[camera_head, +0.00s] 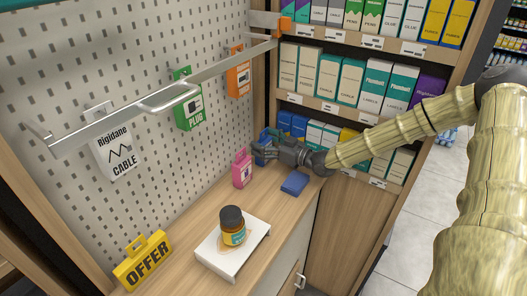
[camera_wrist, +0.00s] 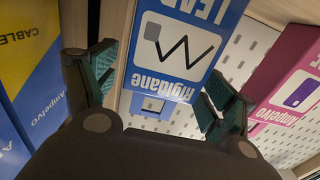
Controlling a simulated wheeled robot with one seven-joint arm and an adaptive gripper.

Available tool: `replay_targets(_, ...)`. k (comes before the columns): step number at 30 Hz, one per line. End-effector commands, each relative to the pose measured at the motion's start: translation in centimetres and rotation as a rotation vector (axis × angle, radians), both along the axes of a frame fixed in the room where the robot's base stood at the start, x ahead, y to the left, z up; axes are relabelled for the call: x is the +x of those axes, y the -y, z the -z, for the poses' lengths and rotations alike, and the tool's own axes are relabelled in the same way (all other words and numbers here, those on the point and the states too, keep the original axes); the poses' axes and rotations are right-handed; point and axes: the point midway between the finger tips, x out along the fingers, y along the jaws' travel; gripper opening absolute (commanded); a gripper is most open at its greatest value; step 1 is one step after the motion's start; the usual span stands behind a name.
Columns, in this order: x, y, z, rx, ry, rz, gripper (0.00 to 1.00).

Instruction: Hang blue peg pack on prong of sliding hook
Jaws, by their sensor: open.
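The blue peg pack (camera_wrist: 180,48), printed "Rigidane" and "LEAD" with a cable picture, appears upside down between my gripper's fingers in the wrist view. My gripper (camera_wrist: 160,85) is open around it, with a finger on either side; I cannot tell whether either touches. In the head view my gripper (camera_head: 262,152) is low over the back of the counter, partly hiding the blue pack (camera_head: 263,134). The sliding hook (camera_head: 165,98) is a silver bar with a wire prong, crossing in front of the pegboard, higher and left of my gripper.
A pink pack (camera_head: 242,169) stands just left of my gripper. A blue box (camera_head: 294,184) lies on the counter (camera_head: 190,213). A brown jar (camera_head: 232,226) stands on a white block (camera_head: 213,254). White, green and orange packs hang behind the bar. Shelves of boxes stand behind.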

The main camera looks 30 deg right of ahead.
Motion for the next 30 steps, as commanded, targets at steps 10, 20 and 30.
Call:
replay_targets(10, 0.0, 0.0, 0.0, 0.0, 0.0, 0.0, 0.4)
replay_targets(20, 0.0, 0.0, 0.0, 0.0, 0.0, 0.0, 0.33)
replay_targets(30, 0.0, 0.0, -1.6, 0.001, 0.003, 0.0, 0.33)
